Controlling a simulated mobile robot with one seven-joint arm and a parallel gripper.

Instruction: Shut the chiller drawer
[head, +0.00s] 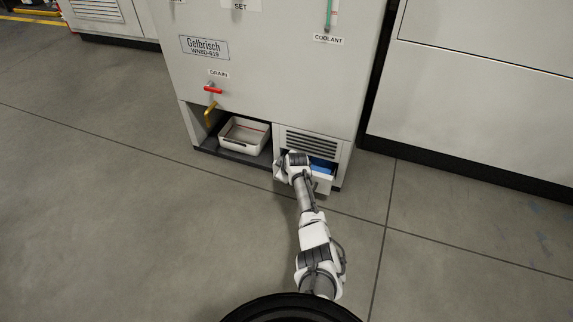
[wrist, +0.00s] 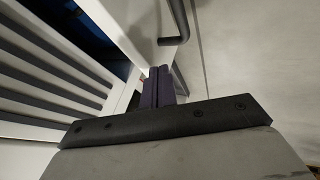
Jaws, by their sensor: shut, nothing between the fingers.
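The chiller drawer (head: 323,184) is at the lower right of the grey cabinet, below a louvred vent. It stands partly out, and blue contents (head: 322,166) show inside. In the wrist view, its white front panel (wrist: 115,28) runs across the top, with a dark bar handle (wrist: 180,22) on its outer side. My gripper's two dark fingers (wrist: 159,74) are together and empty, close to the panel's edge. I cannot tell whether they touch it. In the head view, my wrist covers the drawer's left part and the fingertips are hidden.
A white tray (head: 244,134) sits in the open bay left of the vent (head: 310,144). A red-handled drain valve (head: 212,90) and brass spout (head: 210,113) are above it. Another large cabinet (head: 470,100) stands at right. The floor (head: 150,220) in front is clear.

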